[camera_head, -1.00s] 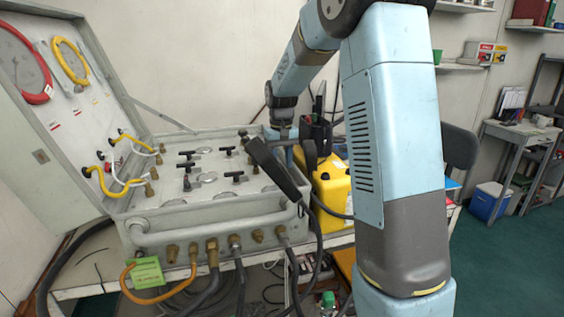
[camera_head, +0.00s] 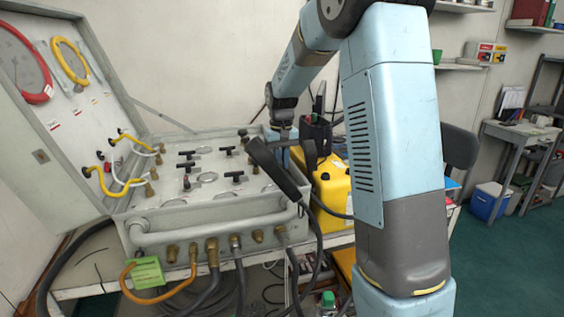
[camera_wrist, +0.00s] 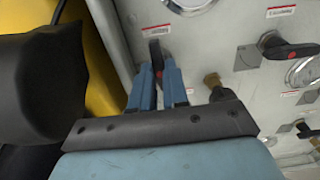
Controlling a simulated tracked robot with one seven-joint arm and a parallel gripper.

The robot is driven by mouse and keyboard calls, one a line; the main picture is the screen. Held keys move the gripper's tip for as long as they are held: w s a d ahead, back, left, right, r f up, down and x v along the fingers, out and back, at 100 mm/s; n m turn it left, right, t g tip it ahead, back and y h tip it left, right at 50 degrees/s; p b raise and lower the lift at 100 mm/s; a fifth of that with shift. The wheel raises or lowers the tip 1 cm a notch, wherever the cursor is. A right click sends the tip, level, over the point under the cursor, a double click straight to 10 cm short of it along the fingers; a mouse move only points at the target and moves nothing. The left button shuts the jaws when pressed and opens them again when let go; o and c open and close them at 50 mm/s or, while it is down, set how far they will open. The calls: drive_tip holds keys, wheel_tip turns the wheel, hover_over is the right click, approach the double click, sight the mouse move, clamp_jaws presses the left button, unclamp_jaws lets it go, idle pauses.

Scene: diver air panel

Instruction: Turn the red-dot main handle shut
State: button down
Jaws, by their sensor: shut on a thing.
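The red-dot main handle (camera_wrist: 155,54) is a black lever on the light grey panel, seen between my finger tips in the wrist view. A small red spot shows low on it, near the fingers. My gripper (camera_wrist: 158,76) has two blue fingers, shut on this handle from either side. Part of the handle is hidden between the fingers. In the head view my gripper is at the right back corner of the panel (camera_head: 205,163), and the black handset and my arm hide most of the handle there.
Another black handle with a red dot (camera_wrist: 288,49) sits to the right, beside a gauge. A brass fitting (camera_wrist: 213,82) stands close to my fingers. A black handset (camera_head: 272,168) leans over the panel's right edge. A yellow case (camera_head: 331,188) stands right of the panel.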

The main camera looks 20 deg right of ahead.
drive_tip(key=shift+m, duration=0.3)
drive_tip(key=m, duration=1.2)
drive_tip(key=shift+w+a+m, duration=0.1)
drive_tip(key=shift+m, duration=0.2)
drive_tip(key=m, duration=0.4)
drive_tip(key=shift+m, duration=0.3)
drive_tip(key=c, duration=1.1)
unclamp_jaws()
